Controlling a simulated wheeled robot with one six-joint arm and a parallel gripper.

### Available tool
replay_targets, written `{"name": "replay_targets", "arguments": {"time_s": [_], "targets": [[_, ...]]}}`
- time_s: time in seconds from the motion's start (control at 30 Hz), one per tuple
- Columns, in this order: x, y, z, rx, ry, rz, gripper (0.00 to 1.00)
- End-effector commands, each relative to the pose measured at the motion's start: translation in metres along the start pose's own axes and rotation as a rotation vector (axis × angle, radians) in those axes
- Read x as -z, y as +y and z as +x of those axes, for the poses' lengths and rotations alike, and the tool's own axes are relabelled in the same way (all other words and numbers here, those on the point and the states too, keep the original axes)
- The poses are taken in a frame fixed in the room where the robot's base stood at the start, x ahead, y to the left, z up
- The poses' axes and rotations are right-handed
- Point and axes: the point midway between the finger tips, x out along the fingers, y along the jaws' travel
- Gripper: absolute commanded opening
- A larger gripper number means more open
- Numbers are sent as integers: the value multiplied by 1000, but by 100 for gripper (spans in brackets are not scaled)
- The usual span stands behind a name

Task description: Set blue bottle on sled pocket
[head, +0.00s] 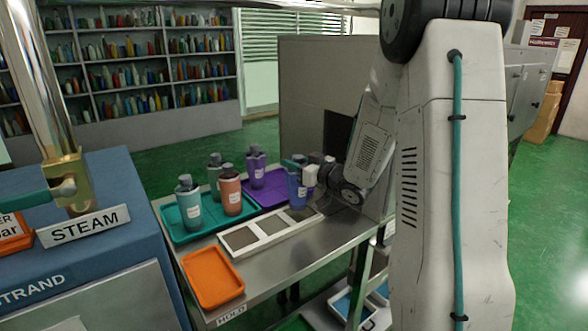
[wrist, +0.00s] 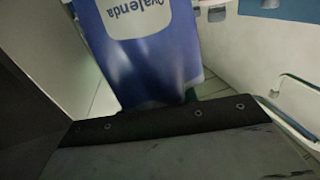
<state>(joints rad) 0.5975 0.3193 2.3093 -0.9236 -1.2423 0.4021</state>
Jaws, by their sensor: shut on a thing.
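The blue bottle (head: 297,190) is upright in the head view, at the far right end of the white sled (head: 226,251). My gripper (head: 303,172) is shut on it from the right. In the wrist view the bottle's blue body (wrist: 150,60) with its white label shows behind a dark gripper pad (wrist: 160,130). The sled has several dark recessed pockets; a grey pocket (head: 240,238) at its near end is empty. The bottle's base overlaps the far pocket in the picture. I cannot tell whether it touches the sled.
A teal tray (head: 182,237) holds a teal, a grey-green and a salmon bottle (head: 230,197). A purple tray (head: 285,186) behind holds a purple bottle (head: 256,170). An empty orange tray (head: 212,277) lies at the near left. A grey partition (head: 305,100) stands behind the bench.

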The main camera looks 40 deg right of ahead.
Motion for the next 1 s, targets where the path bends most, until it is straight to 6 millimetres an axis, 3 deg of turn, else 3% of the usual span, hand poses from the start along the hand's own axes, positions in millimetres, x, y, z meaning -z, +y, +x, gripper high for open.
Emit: {"name": "replay_targets", "arguments": {"time_s": [0.1, 0.47, 0.5, 0.57, 0.9, 1.0], "targets": [[-17, 0, 0, 0, 0, 1, 0], [-21, 1, -1, -1, 1, -1, 0], [-21, 1, -1, -1, 0, -1, 37], [-21, 1, -1, -1, 0, -1, 51], [-17, 0, -1, 0, 2, -2, 51], [-18, 2, -13, -3, 1, -1, 51]]}}
